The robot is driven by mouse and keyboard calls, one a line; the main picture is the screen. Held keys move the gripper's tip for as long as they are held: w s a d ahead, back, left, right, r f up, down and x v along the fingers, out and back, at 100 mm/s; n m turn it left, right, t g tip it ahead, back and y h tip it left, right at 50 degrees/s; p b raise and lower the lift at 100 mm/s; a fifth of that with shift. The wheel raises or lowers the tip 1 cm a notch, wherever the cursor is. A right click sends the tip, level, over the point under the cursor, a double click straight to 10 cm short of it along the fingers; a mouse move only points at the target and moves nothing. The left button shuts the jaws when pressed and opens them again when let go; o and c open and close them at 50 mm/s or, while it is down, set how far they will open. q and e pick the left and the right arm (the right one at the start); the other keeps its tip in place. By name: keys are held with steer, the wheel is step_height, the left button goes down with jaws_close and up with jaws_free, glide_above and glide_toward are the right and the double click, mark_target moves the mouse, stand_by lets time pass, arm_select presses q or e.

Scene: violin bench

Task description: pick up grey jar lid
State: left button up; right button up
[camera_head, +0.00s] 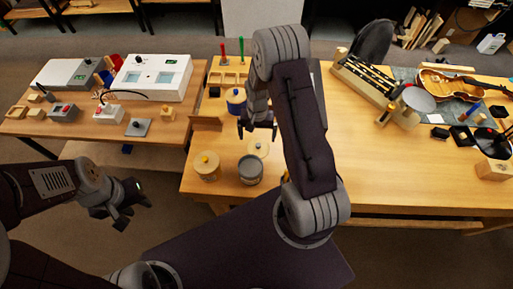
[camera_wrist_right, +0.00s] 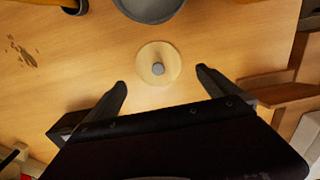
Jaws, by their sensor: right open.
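The grey jar lid (camera_head: 259,150) is a pale wooden disc lying on the bench; in the right wrist view the lid (camera_wrist_right: 147,73) shows a grey knob at its centre. The grey jar (camera_head: 250,172) stands just in front of it, and its edge shows at the top of the right wrist view (camera_wrist_right: 150,10). My right gripper (camera_head: 258,130) is open and empty above the bench beside the lid. In the right wrist view its fingertips (camera_wrist_right: 161,77) are spread on either side below the knob, not touching it. My left gripper (camera_head: 132,212) is open and empty, off the bench at the left.
A wooden jar with a yellow knob (camera_head: 207,167) stands left of the grey jar. A blue pot (camera_head: 236,101) and a wooden tray (camera_head: 228,78) sit behind my right gripper. A violin (camera_head: 450,85) and tools lie at the far right; the bench's right middle is clear.

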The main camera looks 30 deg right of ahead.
mark_target(258, 145)
steer(key=shift+f, duration=0.95)
steer(key=f, duration=0.2)
steer(key=f+p, duration=0.1)
steer(key=f, duration=0.1)
steer(key=shift+s+d, duration=0.15)
steer(key=shift+s, duration=0.15)
steer(key=shift+w+f, duration=0.15)
steer(key=shift+f, duration=0.4)
steer(key=c, duration=1.2)
